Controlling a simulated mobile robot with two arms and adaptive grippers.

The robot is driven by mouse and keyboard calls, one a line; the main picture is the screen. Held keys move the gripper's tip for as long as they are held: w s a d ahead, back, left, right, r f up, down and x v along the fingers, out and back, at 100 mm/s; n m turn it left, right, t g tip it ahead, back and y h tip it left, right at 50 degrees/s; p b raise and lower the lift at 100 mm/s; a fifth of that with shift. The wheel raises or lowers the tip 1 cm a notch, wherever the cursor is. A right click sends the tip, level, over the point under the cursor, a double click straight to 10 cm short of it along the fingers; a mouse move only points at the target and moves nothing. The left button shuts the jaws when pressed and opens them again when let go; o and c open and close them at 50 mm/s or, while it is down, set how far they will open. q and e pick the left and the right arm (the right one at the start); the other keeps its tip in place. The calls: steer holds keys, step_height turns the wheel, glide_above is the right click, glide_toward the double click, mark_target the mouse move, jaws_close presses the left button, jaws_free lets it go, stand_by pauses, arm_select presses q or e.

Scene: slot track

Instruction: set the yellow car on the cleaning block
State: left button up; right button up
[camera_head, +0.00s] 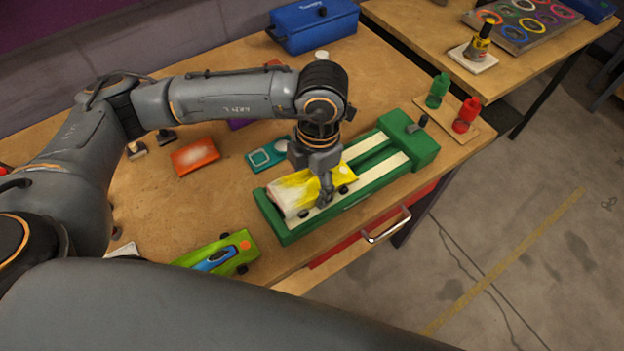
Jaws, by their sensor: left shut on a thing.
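The yellow car (291,190), yellow with a whitish front and dark wheels, is on or just over the near left end of the green cleaning block (274,223). The block is long, with pale strips along its top and a raised green end at the far right. My left gripper (325,197) points down and is shut on the yellow car, hiding part of its middle. I cannot tell whether the car's wheels fully touch the block. My right gripper is not in view.
A green and blue car (221,254) lies near the front edge. An orange box (195,156) and a teal piece (268,155) lie left of the block. Green (438,90) and red (466,115) bottles stand beyond its right end. A blue toolbox (313,25) stands at the back.

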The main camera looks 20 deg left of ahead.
arm_select(q)
steer(key=o, duration=1.3)
steer(key=shift+o, duration=0.2)
step_height(320, 180, up, 12)
steer(key=shift+w+d, duration=0.3)
steer(key=shift+w, duration=0.05)
